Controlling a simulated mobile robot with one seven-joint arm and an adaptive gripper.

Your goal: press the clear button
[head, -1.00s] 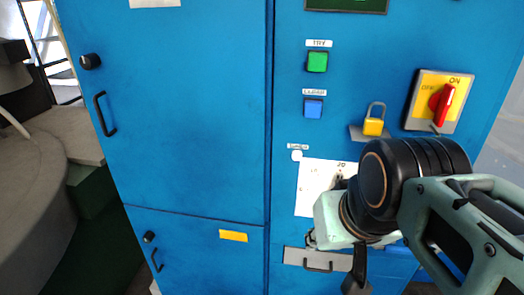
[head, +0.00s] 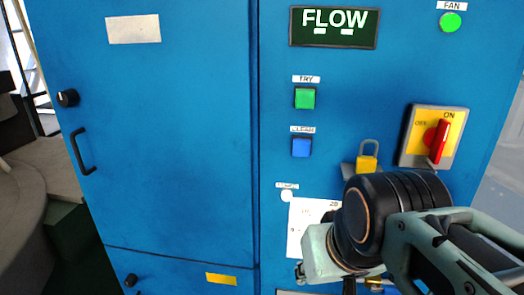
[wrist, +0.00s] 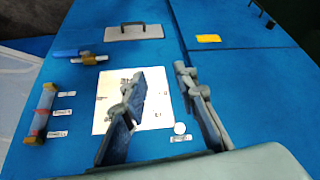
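The clear button is a square blue button (head: 302,147) on the blue cabinet front in the head view, under a small white label and below a green button. My gripper (wrist: 160,105) is open and empty in the wrist view, its two fingers apart in front of a white sheet (wrist: 112,98). In the head view, my arm hides most of the gripper, which is below the blue button and apart from it. I cannot make out the blue button in the wrist view.
A green TRY button (head: 305,98) is above the blue one. A white round button (head: 287,196) is below it. A yellow padlock (head: 367,163) and red rotary switch (head: 438,140) stick out at the right. A FLOW display (head: 335,27) is at the top.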

